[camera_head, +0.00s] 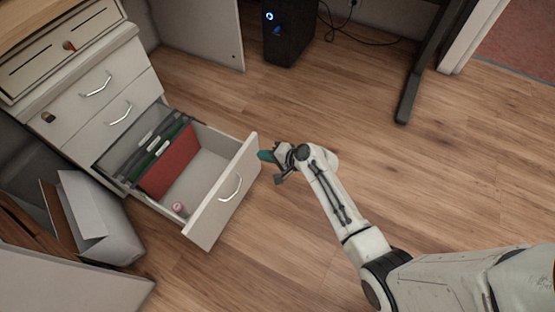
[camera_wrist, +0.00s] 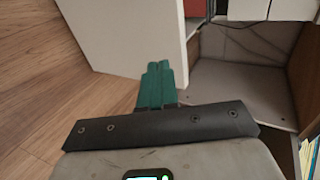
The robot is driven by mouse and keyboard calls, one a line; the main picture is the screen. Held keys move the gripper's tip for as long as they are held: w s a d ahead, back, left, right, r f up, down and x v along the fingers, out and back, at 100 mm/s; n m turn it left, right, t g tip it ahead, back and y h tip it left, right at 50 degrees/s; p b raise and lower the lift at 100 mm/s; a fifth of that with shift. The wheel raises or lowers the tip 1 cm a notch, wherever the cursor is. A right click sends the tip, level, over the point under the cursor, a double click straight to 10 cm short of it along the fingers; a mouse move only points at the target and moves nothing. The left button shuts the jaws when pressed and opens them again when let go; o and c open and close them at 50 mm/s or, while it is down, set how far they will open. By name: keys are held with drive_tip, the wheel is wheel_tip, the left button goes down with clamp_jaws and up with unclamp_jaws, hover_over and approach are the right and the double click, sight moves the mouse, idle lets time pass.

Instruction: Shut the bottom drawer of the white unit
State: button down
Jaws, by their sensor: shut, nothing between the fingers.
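The white unit (camera_head: 138,80) stands at the left in the head view. Its bottom drawer (camera_head: 222,196) is pulled far out, with a silver handle (camera_head: 231,188) on its front. Above it, the drawers with handles look shut. My gripper (camera_head: 266,156) is shut and empty, its teal fingers close by the far end of the drawer front. I cannot tell whether they touch it. In the wrist view the shut fingers (camera_wrist: 157,85) show in front of a white panel (camera_wrist: 125,35), which seems to be the drawer front.
The open drawer holds a red divider (camera_head: 170,163), dark hanging files (camera_head: 147,145) and a small pink item (camera_head: 179,208). An open box (camera_head: 100,217) stands beside the unit. A black computer tower (camera_head: 290,32) stands at the back.

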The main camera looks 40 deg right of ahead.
sight(247, 150)
drive_tip(key=shift+w+a+b, duration=0.25)
drive_tip(key=shift+w+a, duration=0.1)
drive_tip(key=shift+w, duration=0.6)
drive_tip(key=shift+w+a+b, duration=0.2)
drive_tip(key=shift+w+a, duration=0.1)
drive_tip(key=shift+w, duration=0.6)
